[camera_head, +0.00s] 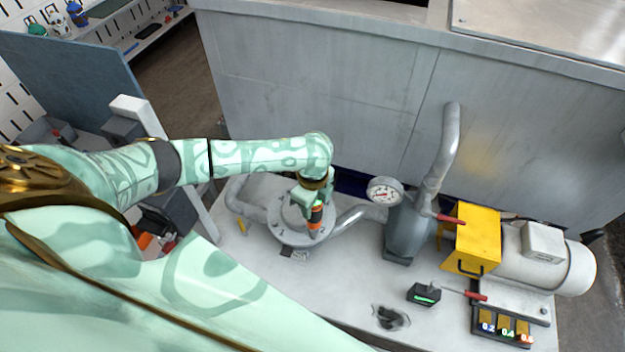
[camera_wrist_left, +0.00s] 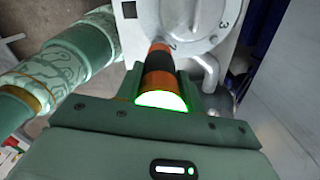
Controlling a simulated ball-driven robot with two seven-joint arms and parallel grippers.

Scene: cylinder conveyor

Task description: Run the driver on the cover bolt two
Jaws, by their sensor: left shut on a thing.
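My left gripper (camera_head: 317,198) is shut on an orange and black driver (camera_head: 316,216). The driver points down at the near right rim of the round grey cover (camera_head: 291,234). In the left wrist view the driver (camera_wrist_left: 159,56) stands between the jaws (camera_wrist_left: 158,80), with a white end cap rimmed in green light. Its far end lies over the cover (camera_wrist_left: 196,15) beside a numeral that looks like 2, and a 3 shows farther right. The driver's tip and the bolt under it are hidden, so I cannot tell whether they touch. My right gripper is not in view.
Curved grey pipes (camera_head: 350,222) flank the cover. A pressure gauge (camera_head: 384,191), a yellow box (camera_head: 474,238) and a motor (camera_head: 560,262) stand to the right. A small black device with a green light (camera_head: 424,294) and a dark rag (camera_head: 390,318) lie on the bench (camera_head: 335,290).

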